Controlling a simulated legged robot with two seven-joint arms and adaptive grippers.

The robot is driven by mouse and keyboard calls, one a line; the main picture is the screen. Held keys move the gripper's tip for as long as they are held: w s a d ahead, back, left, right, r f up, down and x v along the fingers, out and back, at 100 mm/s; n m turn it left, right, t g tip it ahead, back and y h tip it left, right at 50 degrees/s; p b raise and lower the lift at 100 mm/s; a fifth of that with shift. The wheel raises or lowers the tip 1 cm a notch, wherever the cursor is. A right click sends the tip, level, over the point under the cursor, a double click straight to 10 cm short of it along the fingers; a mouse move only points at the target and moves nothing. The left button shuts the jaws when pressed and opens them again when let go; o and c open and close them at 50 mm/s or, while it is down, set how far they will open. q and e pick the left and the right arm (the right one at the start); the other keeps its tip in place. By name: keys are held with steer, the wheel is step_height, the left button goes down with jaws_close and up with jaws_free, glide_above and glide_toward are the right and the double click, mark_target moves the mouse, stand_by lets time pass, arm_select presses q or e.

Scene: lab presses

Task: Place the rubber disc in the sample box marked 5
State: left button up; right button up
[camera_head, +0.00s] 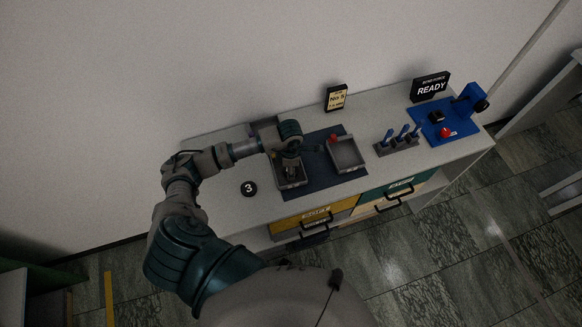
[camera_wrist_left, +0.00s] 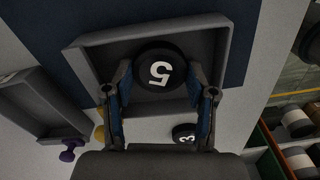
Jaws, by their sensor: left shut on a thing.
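My left gripper (camera_head: 290,167) reaches down over the left grey sample box (camera_head: 296,183) on the dark blue mat. In the left wrist view, its two fingers (camera_wrist_left: 159,80) are shut on a black rubber disc marked 5 (camera_wrist_left: 158,70). The disc is within the outline of the grey box (camera_wrist_left: 100,62); I cannot tell whether it touches the floor of the box. A black disc marked 3 (camera_head: 249,188) lies on the bench, left of the mat. My right gripper is not in view.
A sign reading No 5 (camera_head: 336,97) stands at the back of the bench. A grey rack with blue levers (camera_head: 398,141) and a blue press (camera_head: 447,122) with a READY sign (camera_head: 430,87) are at the right. Drawers (camera_head: 313,220) line the front.

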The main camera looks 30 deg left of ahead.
arm_select(q)
steer(key=o, duration=0.9)
steer(key=shift+a+f, duration=0.1)
steer(key=shift+c, duration=0.2)
steer(key=shift+a, duration=0.4)
steer(key=shift+a+f, duration=0.1)
steer(key=shift+a, duration=0.1)
steer(key=shift+d+r+p, duration=0.3)
steer(key=shift+d, duration=0.05)
step_height(320, 180, up, 5)
steer(key=shift+d+f+b, duration=0.15)
steer(key=shift+f+b, duration=0.05)
steer(key=shift+b, duration=0.15)
step_height(320, 180, up, 7)
steer(key=shift+r+b, duration=0.15)
steer(key=shift+b, duration=0.2)
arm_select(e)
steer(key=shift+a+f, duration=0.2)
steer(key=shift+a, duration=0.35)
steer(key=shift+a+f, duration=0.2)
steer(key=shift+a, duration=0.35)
